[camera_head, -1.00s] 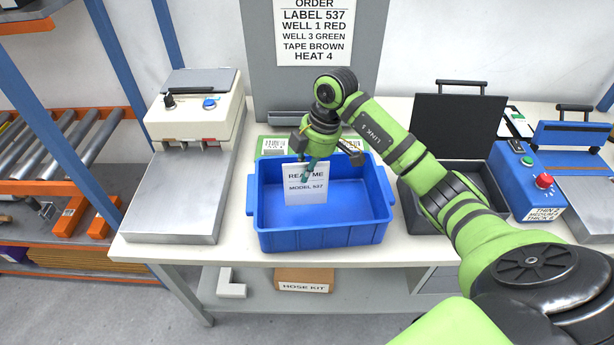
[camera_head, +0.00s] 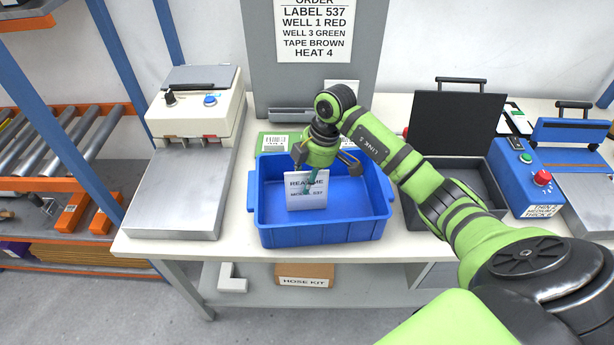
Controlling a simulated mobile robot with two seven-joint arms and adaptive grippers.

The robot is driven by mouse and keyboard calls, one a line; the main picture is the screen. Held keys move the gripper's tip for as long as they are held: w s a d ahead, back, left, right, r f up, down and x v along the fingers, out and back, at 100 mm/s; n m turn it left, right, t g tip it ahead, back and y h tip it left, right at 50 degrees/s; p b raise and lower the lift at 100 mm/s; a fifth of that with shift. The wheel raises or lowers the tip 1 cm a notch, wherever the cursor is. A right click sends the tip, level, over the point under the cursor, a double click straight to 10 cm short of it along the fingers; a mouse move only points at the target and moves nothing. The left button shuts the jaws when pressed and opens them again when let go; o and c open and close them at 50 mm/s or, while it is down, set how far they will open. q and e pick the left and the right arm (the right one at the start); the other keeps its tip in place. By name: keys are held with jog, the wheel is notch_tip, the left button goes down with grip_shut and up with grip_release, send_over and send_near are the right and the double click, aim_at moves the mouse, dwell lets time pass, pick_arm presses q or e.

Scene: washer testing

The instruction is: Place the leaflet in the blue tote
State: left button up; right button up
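The leaflet (camera_head: 306,201) is a small white sheet reading "READ ME" and "MODEL 537". It stands nearly upright, slightly tilted, inside the blue tote (camera_head: 322,232), near the tote's left side. My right gripper (camera_head: 312,186) reaches down over the tote with its teal fingertips together at the leaflet, covering part of its print. It looks shut on the leaflet. I cannot tell whether the leaflet's lower edge touches the tote floor. The rest of the tote looks empty. My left gripper is out of view.
A heat-press-like machine (camera_head: 195,120) stands left of the tote on the white table (camera_head: 240,245). An open black case (camera_head: 455,130) and a blue device (camera_head: 520,175) stand to the right. A green sheet (camera_head: 275,142) with a barcode lies behind the tote.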

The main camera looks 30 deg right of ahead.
jog(key=b+v, duration=0.2)
jog(key=v, duration=1)
jog(key=shift+r, duration=0.2)
dwell(1.0)
